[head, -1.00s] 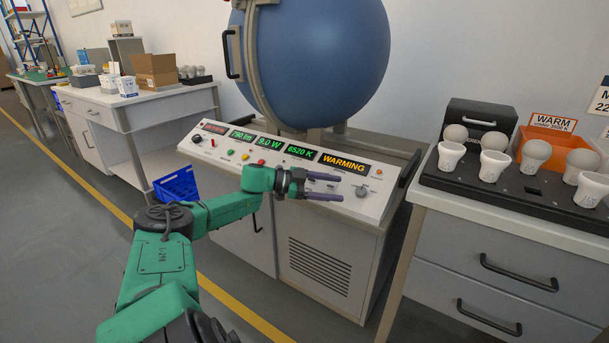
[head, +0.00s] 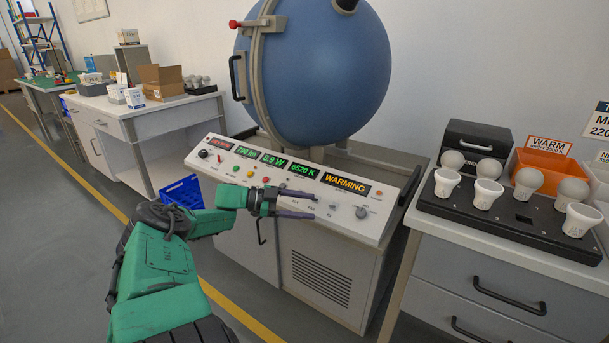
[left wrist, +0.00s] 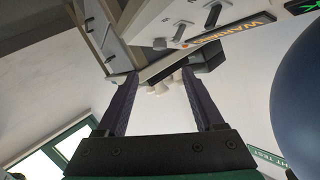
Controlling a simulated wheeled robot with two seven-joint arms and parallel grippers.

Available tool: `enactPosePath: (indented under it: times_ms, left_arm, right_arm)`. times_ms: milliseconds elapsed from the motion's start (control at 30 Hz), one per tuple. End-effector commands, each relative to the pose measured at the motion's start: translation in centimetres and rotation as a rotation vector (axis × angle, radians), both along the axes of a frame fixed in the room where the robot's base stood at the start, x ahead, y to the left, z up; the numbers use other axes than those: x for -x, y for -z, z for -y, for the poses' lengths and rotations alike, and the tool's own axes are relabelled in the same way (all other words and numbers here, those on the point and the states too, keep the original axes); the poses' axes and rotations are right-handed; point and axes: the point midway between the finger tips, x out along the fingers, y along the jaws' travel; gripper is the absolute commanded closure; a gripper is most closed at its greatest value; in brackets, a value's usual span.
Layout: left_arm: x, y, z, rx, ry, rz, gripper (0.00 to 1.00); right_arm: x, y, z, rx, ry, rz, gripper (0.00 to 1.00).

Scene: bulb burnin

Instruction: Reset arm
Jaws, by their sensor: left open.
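My left arm is green and reaches in from the lower left of the head view. My left gripper (head: 312,204) is open and empty, with its two purple fingers pointing right in front of the control panel (head: 232,172). In the left wrist view the two fingers (left wrist: 155,90) stand apart with nothing between them. The panel carries several buttons, knobs and lit displays, and one display (head: 346,185) reads WARMING. My right gripper does not show.
A large blue sphere (head: 335,75) stands behind the panel. At right, a black tray (head: 500,222) on a drawer cabinet (head: 500,280) holds several white bulbs. An orange bin (head: 545,165) stands behind it. A blue crate (head: 182,192) is at left. A bench (head: 150,108) with boxes stands farther back.

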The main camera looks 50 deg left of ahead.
Motion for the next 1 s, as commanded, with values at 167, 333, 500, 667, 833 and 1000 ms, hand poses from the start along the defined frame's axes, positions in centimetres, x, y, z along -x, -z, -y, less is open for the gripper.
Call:
enactPosePath:
  times_ms: [167, 333, 500, 667, 833, 1000]
  left_arm:
    - [0.0, 0.0, 0.0, 0.000, 0.000, 0.000, 0.31]
    - [0.0, 0.0, 0.0, 0.000, 0.000, 0.000, 0.31]
    - [0.2, 1.2, -0.7, -0.003, -0.056, -0.012, 0.31]
    - [2.8, 9.7, -2.8, -0.045, -0.345, -0.132, 0.31]
    - [11.0, 23.0, 0.6, -0.129, -0.625, -0.452, 0.31]
    - [20.9, 31.8, 10.3, -0.196, -0.710, -0.817, 0.31]
  right_arm:
    - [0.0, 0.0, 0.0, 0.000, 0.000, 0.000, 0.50]
    - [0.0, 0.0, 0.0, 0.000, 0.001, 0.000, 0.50]
    - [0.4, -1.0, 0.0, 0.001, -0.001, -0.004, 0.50]
    - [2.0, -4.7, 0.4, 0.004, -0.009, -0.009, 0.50]
    - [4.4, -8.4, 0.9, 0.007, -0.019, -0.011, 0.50]
    - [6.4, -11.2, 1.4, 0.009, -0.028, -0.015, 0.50]
